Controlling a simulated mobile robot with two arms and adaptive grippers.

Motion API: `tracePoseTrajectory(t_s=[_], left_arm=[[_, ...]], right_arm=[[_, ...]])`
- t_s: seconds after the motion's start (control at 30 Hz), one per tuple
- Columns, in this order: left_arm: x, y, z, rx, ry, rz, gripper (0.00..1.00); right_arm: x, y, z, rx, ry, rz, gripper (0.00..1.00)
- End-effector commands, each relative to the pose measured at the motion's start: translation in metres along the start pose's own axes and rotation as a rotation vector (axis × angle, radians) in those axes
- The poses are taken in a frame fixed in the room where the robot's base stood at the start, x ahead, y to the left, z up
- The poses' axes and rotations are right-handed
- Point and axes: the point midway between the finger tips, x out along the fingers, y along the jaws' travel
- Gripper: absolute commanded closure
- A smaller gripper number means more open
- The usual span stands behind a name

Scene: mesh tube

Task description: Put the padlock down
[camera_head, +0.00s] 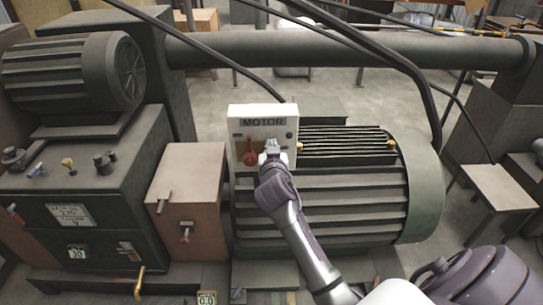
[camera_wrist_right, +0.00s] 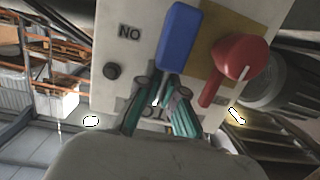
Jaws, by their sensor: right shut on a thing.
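The blue padlock (camera_wrist_right: 179,38) shows in the right wrist view, in front of the white motor panel (camera_wrist_right: 122,15) and left of the red knob (camera_wrist_right: 238,57). A thin pale metal part hangs below its body, between my fingers. My right gripper (camera_wrist_right: 163,88) is shut on it there, with the fingertips just below the blue body. Whether the padlock touches the panel is unclear. In the head view my right gripper (camera_head: 271,153) is at the panel marked MOTOR (camera_head: 263,112), right of the red knob (camera_head: 250,154), and hides the padlock. My left gripper is not in view.
The ribbed green motor (camera_head: 340,215) stands behind and below the panel. A brown box (camera_head: 186,190) and a dark control cabinet (camera_head: 80,170) stand left. A pipe (camera_head: 340,48) and black cables cross above. A small table (camera_head: 497,186) stands right.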

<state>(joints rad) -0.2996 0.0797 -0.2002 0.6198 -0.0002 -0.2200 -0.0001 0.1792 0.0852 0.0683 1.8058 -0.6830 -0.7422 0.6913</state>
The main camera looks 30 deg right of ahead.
Motion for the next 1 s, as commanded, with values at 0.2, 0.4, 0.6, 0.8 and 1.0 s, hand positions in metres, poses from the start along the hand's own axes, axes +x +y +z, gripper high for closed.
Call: tracePoseTrajectory(t_s=[0.2, 0.4, 0.6, 0.8, 1.0], left_arm=[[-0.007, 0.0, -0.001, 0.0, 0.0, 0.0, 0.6], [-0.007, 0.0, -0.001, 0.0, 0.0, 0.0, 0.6], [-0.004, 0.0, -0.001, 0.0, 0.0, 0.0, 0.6], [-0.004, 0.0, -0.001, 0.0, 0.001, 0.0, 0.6], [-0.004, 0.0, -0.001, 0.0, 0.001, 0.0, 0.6]], right_arm=[[0.004, 0.0, 0.031, -0.003, -0.006, 0.001, 1.0], [0.005, 0.0, 0.038, 0.0, -0.001, -0.001, 1.0], [0.006, 0.0, 0.04, 0.0, -0.002, -0.001, 1.0], [0.006, 0.0, 0.041, -0.001, -0.003, 0.0, 0.72], [0.006, 0.0, 0.041, -0.001, -0.002, 0.0, 0.69]])
